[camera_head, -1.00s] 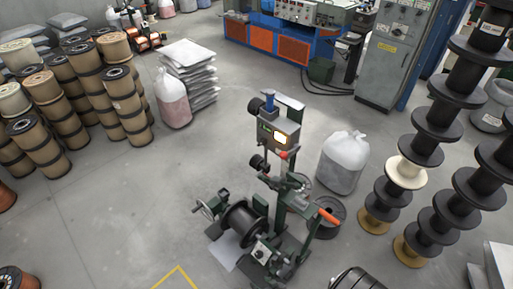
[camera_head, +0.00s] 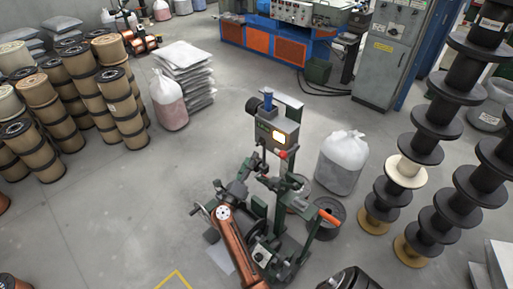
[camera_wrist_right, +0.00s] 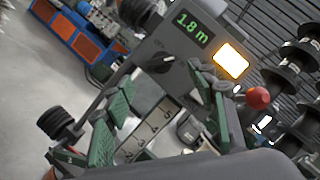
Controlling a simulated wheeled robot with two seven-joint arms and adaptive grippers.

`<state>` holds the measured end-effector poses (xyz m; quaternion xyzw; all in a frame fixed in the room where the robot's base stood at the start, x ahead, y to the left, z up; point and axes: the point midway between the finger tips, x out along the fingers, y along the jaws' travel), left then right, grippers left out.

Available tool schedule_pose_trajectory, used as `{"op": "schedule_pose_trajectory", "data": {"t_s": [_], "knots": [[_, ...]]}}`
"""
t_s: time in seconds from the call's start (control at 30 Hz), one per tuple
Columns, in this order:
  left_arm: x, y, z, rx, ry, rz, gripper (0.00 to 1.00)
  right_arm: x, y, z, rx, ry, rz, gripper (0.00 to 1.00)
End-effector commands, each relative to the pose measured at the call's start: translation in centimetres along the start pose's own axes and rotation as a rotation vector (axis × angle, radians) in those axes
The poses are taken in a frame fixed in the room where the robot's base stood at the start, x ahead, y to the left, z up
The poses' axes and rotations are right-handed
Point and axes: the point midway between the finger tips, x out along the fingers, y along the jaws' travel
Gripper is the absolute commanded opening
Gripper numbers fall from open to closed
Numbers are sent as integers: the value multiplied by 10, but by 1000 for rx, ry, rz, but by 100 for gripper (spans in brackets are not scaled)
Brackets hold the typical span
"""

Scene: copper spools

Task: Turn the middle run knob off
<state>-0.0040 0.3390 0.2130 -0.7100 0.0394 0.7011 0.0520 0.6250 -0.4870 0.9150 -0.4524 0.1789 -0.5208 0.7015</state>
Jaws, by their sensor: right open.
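The control box (camera_head: 284,130) sits on top of the dark green winding stand. In the right wrist view its grey panel (camera_wrist_right: 178,42) carries a green "1.8 m" display (camera_wrist_right: 193,30), a lit yellow-white lamp (camera_wrist_right: 231,60) and a red mushroom button (camera_wrist_right: 258,97). A dark knob (camera_wrist_right: 160,64) lies left of the lamp; its markings are too small to read. My right gripper (camera_head: 248,170) is open, low and left of the box. In the wrist view its green fingers (camera_wrist_right: 166,84) stand apart, with the knob beyond the gap. My left gripper is not in view.
Tall black spool stacks (camera_head: 425,150) rise at the right. Brown spools (camera_head: 120,105) fill the left. The floor left of the stand is clear.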

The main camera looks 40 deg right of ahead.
Motion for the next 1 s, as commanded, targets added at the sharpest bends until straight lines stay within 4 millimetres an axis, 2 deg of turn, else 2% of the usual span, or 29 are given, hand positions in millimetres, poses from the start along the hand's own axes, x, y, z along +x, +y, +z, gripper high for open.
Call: {"op": "schedule_pose_trajectory", "data": {"t_s": [0.5, 0.87, 1.0], "knots": [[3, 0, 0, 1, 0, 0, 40, 69, -1, 0, 2, 2, -2, 52], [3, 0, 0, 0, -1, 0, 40, 76, -1, 0, 3, 3, -1, 52], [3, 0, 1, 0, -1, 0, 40, 76, -1, 0, 3, 3, -1, 45]]}}
